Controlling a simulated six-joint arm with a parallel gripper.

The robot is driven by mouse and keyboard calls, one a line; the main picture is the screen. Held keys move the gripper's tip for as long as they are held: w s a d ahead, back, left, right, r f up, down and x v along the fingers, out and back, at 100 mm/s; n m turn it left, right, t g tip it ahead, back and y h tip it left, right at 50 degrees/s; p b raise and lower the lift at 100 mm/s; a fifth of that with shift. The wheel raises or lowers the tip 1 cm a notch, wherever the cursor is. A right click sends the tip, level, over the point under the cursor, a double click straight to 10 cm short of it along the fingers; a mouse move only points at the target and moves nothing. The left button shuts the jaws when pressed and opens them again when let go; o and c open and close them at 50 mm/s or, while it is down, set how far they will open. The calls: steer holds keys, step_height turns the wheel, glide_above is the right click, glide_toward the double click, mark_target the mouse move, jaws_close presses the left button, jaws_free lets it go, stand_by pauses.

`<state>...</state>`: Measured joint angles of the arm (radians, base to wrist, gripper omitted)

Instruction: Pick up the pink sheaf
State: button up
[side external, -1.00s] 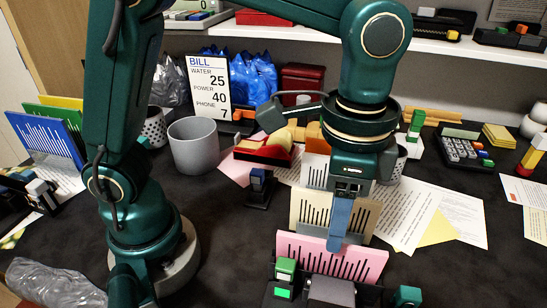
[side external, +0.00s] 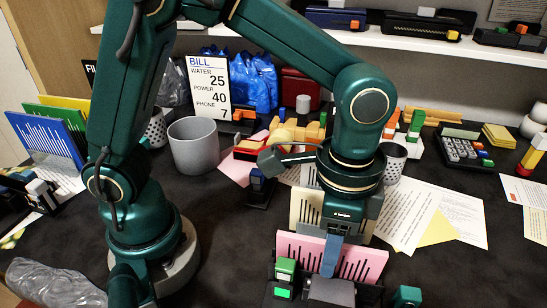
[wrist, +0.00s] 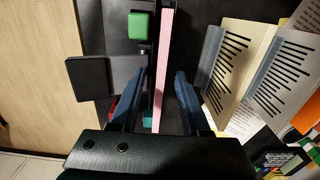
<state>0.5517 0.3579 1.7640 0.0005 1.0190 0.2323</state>
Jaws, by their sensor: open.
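The pink sheaf (side external: 369,263) stands upright on edge, with a row of dark slots, at the front in the side view. Its lower edge is at a black device (side external: 268,294) with a green button (side external: 284,292). My gripper (side external: 329,266) points down over the sheaf's middle and hides part of it. In the wrist view the pink sheaf (wrist: 166,60) shows edge-on as a thin strip between the two blue fingers of my gripper (wrist: 161,72). Gaps show on both sides, so the fingers straddle it without visible touch.
A cream slotted sheaf (side external: 305,207) stands just behind the pink one. A grey cup (side external: 193,146), a dark stapler-like item (side external: 260,188) and loose printed papers (side external: 405,215) lie around. Dark table at right front (side external: 460,275) is clear.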

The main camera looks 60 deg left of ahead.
steer(key=shift+f, duration=0.25)
jaws_close()
steer(key=shift+r, duration=0.1)
stand_by(0.3)
step_height(320, 180, up, 10)
steer(key=shift+f, duration=0.2)
steer(key=w+a, duration=1)
steer(key=shift+w+a, duration=0.3)
